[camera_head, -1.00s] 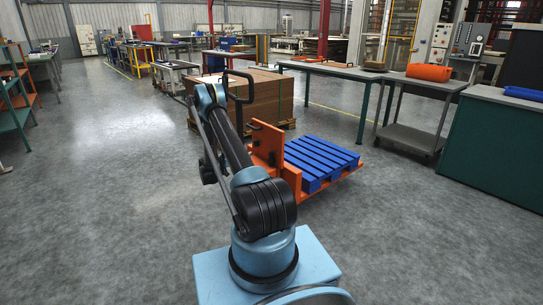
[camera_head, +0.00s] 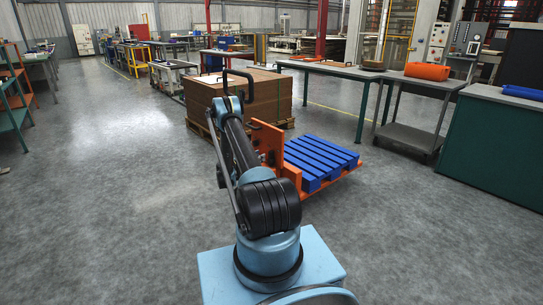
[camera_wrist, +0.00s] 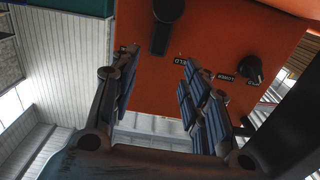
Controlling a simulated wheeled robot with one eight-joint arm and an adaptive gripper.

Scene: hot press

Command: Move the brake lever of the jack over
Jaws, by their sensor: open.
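The jack is orange, with an upright body (camera_head: 265,140) and a black loop handle (camera_head: 240,72) above it. A black lever with a round end (camera_wrist: 168,25) hangs over the panel, and a small black knob (camera_wrist: 253,71) sits further right, near small white-on-black labels. I cannot tell for sure which is the brake lever. My gripper (camera_wrist: 160,58) is open and empty; its fingers lie below the black lever in the picture, one to each side. In the head view my arm hides it.
A blue pallet (camera_head: 318,158) lies on the jack's forks, right of my arm. A stack of brown boards (camera_head: 275,98) stands behind the jack. A grey cart (camera_head: 412,135) and a green cabinet (camera_head: 490,145) stand at right. The floor at left is clear.

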